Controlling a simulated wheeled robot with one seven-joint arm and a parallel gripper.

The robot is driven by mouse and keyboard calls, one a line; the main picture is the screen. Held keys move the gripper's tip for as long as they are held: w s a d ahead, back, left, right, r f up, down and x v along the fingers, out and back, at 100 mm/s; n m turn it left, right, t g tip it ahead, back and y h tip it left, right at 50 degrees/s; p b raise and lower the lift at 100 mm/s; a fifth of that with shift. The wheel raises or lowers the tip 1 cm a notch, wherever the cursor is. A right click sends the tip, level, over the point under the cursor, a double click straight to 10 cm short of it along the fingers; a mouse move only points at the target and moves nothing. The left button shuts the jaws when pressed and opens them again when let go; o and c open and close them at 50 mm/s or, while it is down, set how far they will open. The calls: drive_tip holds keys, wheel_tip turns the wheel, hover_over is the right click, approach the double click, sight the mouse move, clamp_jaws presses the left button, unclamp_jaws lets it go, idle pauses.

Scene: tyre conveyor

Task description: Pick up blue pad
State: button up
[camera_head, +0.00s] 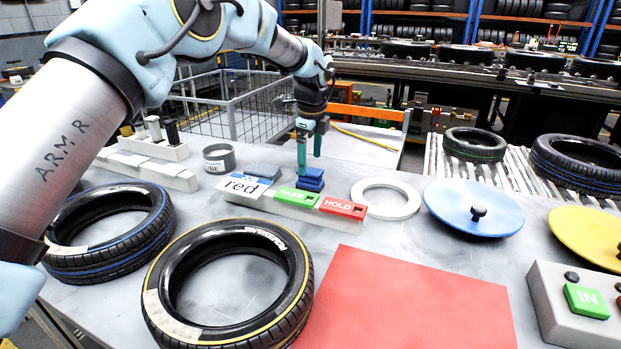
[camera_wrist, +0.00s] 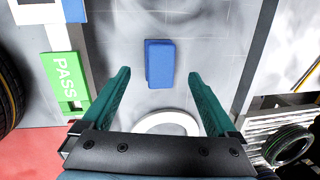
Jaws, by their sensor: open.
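The blue pad (camera_head: 312,182) stands on the grey table just behind the label strip and looks like two stacked blue layers in the head view. In the wrist view the blue pad (camera_wrist: 160,63) is a small upright rectangle. My gripper (camera_head: 309,160) points down at the pad. In the wrist view my gripper (camera_wrist: 159,75) is open, with one teal finger on each side of the pad's line and nothing between them in contact. The exact height of the fingertips over the pad is hard to tell.
A white ring (camera_head: 414,204) lies right, near a blue disc (camera_head: 473,226). Tyres (camera_head: 290,285) and a red mat (camera_head: 410,305) are in front.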

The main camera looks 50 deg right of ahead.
sight(309, 171)
drive_tip(key=shift+w+d+f+p, duration=0.15)
drive_tip(key=shift+f+p, duration=0.5)
drive_tip(key=shift+f, duration=0.9)
drive_tip(key=shift+w+d+f+p, duration=0.1)
drive_tip(key=shift+f+p, duration=0.55)
drive_tip(key=shift+f, duration=0.85)
drive_tip(key=shift+c, duration=0.2)
drive_tip(key=shift+a, duration=0.1)
clamp_jaws()
